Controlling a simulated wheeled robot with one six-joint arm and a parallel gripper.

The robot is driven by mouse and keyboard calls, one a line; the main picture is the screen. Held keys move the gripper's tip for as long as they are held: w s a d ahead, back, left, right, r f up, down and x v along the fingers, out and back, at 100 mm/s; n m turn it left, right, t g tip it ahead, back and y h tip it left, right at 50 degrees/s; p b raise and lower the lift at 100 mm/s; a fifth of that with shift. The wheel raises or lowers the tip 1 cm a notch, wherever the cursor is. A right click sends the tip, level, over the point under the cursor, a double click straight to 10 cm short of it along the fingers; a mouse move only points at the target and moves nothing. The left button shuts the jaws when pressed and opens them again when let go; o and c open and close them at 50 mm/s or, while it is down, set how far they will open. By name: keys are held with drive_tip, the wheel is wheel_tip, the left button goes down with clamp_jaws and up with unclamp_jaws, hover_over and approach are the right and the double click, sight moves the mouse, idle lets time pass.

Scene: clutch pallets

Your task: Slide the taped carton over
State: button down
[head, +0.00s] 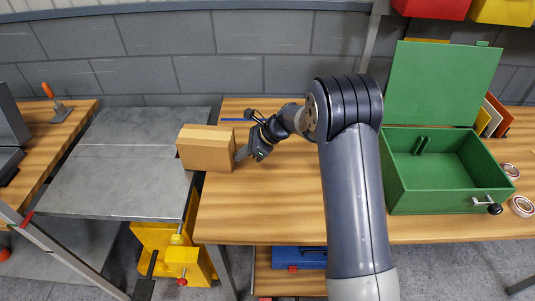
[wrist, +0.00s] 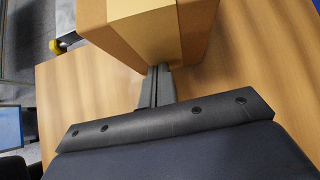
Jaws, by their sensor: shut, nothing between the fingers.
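The taped carton (head: 206,149) is a brown box with a lighter tape band. In the head view it sits at the left end of the wooden bench, its left part reaching over the edge of the grey metal table. My gripper (head: 241,154) is shut and empty at the carton's right side, at or very near its face. In the wrist view the carton (wrist: 150,28) fills the top middle, and my shut fingers (wrist: 158,88) point at its taped face. Whether they touch it I cannot tell.
The grey metal table (head: 115,170) to the left is bare. The wooden bench (head: 270,205) has free room in front of the carton. An open green box (head: 437,190) stands to the right, with bearing rings beside it. A clamp (head: 58,108) stands at far left.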

drive_tip(key=a+p, duration=0.2)
drive_tip(key=a, duration=2.5)
drive_tip(key=shift+p, duration=0.4)
